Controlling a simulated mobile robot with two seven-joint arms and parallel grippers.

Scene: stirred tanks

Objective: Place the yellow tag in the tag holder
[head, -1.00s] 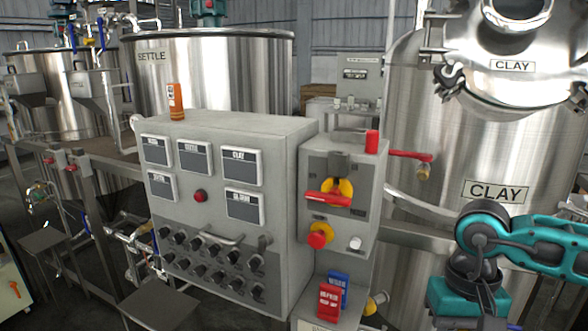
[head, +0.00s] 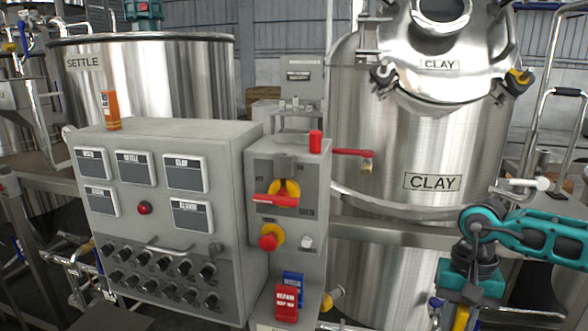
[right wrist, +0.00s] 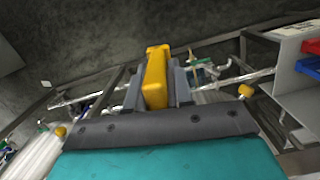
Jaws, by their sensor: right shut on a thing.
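My right gripper (head: 456,312) is low at the right of the head view, in front of the CLAY tank. It is shut on the yellow tag (head: 462,317), which is partly cut off by the lower edge there. In the right wrist view the yellow tag (right wrist: 156,78) stands up between the two grey fingers (right wrist: 155,88). The tag holder (head: 270,326) seems to be the light box below the switch panel, with a red tag (head: 287,303) and a blue tag (head: 293,283) in it. The gripper is well to its right, apart from it. My left gripper is out of view.
The grey control cabinet (head: 165,235) and the switch panel (head: 287,222) stand left of my right arm. A red-handled valve (head: 352,153) juts out before the CLAY tank (head: 400,150). Pipes and rails run behind the gripper.

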